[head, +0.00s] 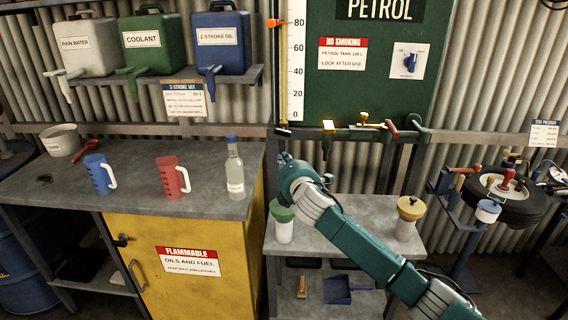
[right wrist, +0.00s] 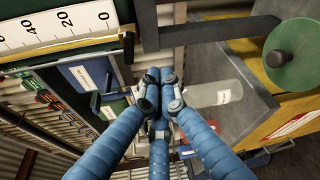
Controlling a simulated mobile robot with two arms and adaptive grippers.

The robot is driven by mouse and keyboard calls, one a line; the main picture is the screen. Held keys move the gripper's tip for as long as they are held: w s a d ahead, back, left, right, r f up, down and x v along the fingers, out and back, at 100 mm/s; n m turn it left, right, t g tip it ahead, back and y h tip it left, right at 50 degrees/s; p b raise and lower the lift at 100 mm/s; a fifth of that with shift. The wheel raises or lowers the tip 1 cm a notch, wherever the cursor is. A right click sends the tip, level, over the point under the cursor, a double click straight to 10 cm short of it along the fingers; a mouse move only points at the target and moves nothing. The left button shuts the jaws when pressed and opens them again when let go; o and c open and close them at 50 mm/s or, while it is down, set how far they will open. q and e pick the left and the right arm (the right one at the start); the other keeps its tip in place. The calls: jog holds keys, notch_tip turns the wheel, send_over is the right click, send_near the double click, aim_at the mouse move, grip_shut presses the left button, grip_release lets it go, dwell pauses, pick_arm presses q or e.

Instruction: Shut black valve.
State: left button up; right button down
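A row of pipe fittings hangs under the green petrol tank (head: 345,75) in the head view. It includes a valve with a brass handle (head: 371,122) and a red-handled lever (head: 391,128). A small dark piece (head: 283,132) sits at the foot of the level gauge; I cannot tell whether it is the black valve. A dark knob (head: 410,62) is on a white plate on the tank front. My right gripper (head: 283,158) is just below the gauge foot, apart from the fittings. In the right wrist view its blue fingers (right wrist: 160,98) converge at the tips, apparently empty. My left gripper is out of view.
A clear bottle (head: 235,170) stands on the bench close left of my right gripper. A green-lidded jar (head: 284,222) is below it. Blue (head: 99,174) and red (head: 173,177) jugs stand further left. Three canisters with taps sit on the shelf (head: 180,80) above.

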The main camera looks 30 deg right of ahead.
jog(key=shift+s+a+r, duration=0.25)
jog(key=shift+s+a, duration=0.15)
jog(key=shift+s, duration=0.2)
jog(key=shift+a, duration=0.1)
